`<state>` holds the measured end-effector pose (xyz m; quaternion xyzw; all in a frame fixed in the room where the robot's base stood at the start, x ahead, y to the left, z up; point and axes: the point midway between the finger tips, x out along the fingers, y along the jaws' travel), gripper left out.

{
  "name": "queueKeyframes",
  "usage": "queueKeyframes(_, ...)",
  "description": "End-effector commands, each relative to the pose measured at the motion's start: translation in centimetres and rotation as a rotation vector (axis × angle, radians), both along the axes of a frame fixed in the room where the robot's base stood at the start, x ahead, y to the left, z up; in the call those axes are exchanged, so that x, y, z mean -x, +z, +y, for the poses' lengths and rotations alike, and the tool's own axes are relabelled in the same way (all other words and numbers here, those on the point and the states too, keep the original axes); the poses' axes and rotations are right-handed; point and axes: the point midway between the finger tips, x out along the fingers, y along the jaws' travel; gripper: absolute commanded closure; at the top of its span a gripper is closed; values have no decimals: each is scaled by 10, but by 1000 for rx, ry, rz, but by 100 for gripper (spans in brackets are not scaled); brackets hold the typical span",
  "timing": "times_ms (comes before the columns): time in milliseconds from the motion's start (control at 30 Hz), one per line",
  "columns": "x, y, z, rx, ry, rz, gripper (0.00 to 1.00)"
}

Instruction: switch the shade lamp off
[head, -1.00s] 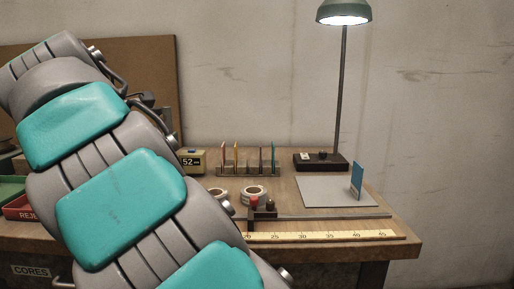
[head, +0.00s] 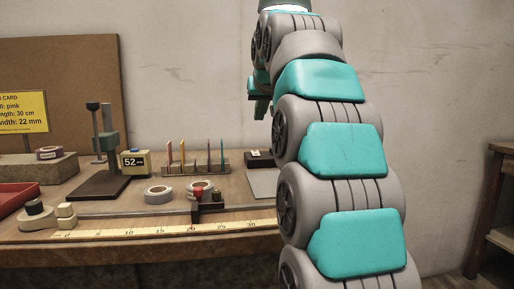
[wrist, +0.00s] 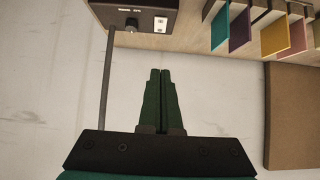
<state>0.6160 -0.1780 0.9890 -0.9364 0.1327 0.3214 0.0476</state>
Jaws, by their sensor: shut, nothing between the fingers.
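The shade lamp is mostly hidden behind my arm in the head view. Part of its shade (head: 284,5) shows at the top edge, with a bright strip under it. The left end of its dark base (head: 258,158) shows on the bench. In the wrist view, the lamp base (wrist: 145,10) is at the top left, with a dark knob (wrist: 131,24) and a white switch plate (wrist: 160,24). The lamp pole (wrist: 106,80) runs down at the left. My gripper (wrist: 161,71) is shut and empty, its tips apart from the base in the picture. Its dark green fingers also show in the head view (head: 262,107).
A rack of upright coloured cards (head: 195,167) stands left of the lamp base; it shows at the top right in the wrist view (wrist: 270,30). A display box (head: 135,163), tape rolls (head: 158,195), a dark stand (head: 105,185) and a ruler (head: 150,230) are on the bench.

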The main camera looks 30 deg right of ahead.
Motion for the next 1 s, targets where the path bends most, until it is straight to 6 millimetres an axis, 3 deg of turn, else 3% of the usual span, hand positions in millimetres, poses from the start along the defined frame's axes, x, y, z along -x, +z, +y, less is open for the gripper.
queueKeyframes(333,-8,-7,-2,2,2,3,100)
queueKeyframes(867,-79,-67,-22,1,2,7,100)
queueKeyframes(1000,-77,-76,-21,3,2,2,100)
